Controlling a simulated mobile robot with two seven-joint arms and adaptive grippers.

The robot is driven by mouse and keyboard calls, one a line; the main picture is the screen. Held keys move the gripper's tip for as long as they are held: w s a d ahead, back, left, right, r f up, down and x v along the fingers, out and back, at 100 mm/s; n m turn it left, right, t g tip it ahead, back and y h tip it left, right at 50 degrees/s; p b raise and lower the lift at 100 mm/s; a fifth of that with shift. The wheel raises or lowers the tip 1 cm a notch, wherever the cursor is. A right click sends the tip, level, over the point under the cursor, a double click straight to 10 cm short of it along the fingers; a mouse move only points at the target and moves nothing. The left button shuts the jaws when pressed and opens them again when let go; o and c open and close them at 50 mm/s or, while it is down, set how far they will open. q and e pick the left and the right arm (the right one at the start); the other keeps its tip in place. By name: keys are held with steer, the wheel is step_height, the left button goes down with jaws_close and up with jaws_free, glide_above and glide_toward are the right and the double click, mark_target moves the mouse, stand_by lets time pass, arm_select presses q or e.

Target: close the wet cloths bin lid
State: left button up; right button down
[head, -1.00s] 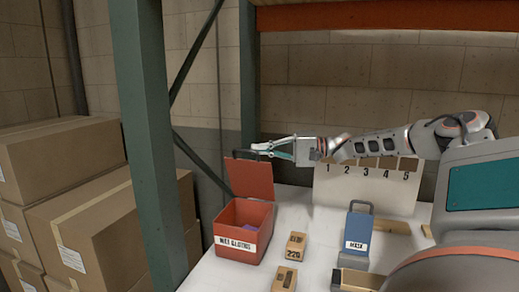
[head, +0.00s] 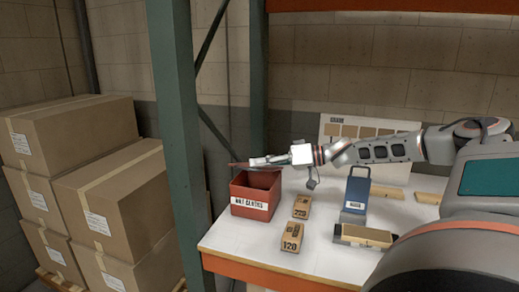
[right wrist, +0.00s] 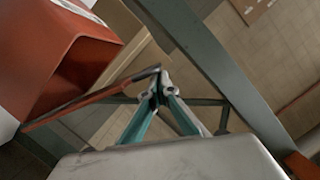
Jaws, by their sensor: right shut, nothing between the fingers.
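The red wet cloths bin (head: 252,190) stands at the left end of the white table, its label facing me. Its lid (head: 238,165) shows nearly edge-on just above the bin. In the right wrist view the lid (right wrist: 85,103) is a thin slanted edge, with a gap between it and the bin (right wrist: 62,60), so it is partly open. My right gripper (head: 250,162) is shut and empty above the bin. In the right wrist view its fingertips (right wrist: 160,84) are at the lid's outer end; whether they touch it I cannot tell. My left gripper is not in view.
A numbered board is behind. A green rack post (head: 178,130) and cardboard boxes (head: 75,140) are at the left.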

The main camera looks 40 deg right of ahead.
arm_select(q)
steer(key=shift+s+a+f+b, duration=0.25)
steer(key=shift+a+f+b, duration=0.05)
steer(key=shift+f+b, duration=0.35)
arm_select(e)
step_height(320, 180, down, 8)
steer(key=s+a+n+h, duration=0.1)
steer(key=a+n, duration=0.1)
steer(key=shift+s+f, duration=0.1)
steer(key=shift+f, duration=0.05)
